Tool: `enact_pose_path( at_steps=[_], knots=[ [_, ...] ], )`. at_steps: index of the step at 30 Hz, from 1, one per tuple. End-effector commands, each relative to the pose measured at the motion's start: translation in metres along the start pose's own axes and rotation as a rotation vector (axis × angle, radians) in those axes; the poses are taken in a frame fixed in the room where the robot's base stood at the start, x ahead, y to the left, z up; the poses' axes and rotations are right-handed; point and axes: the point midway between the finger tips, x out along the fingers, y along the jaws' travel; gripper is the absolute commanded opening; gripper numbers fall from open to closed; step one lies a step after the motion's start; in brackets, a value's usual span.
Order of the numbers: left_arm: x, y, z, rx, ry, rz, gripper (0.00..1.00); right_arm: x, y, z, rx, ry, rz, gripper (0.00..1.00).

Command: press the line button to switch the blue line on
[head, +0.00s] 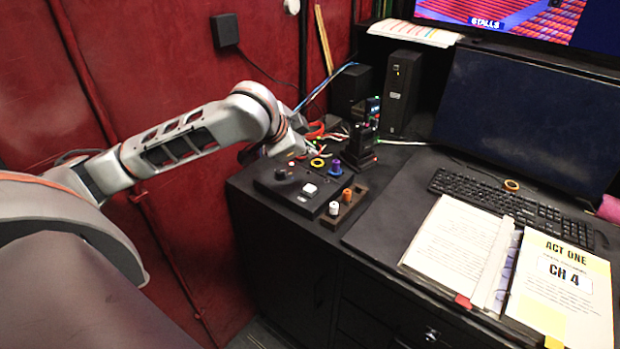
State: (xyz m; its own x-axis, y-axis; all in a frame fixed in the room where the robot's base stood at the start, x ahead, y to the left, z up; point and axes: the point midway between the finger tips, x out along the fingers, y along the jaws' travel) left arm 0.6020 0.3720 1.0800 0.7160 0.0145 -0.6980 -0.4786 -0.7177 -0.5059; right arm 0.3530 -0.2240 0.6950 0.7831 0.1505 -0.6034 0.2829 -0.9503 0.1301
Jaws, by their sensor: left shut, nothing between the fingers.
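A low black button box (270,187) sits at the left front of the black desk. A pale square button (310,189) and a small round knob (281,173) are on its top. I cannot read any label, so I cannot tell which one is the line button. My left gripper (293,149) is shut and empty, above and behind the box, apart from the square button. Its fingertips are small and hard to separate from the cables behind. No clearly lit blue line shows. My right gripper is not in view.
A small tray (344,209) with white and orange plugs stands right of the box. A purple knob (336,167), yellow ring (317,162) and black upright device (362,147) are close behind. A keyboard (510,208) and open binder (455,245) fill the right.

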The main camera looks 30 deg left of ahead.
Motion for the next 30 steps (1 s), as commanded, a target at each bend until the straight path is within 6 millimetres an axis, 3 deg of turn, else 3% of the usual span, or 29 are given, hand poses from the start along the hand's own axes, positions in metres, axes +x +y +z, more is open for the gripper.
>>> enact_pose_path(
  at_steps=[17,30],
  knots=[
    [0.003,0.002,0.002,0.0,0.0,0.001,0.0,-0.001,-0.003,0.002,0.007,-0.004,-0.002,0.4],
    [0.038,0.029,0.028,0.0,-0.002,0.003,0.0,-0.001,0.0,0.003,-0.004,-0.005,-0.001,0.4]
  ],
)
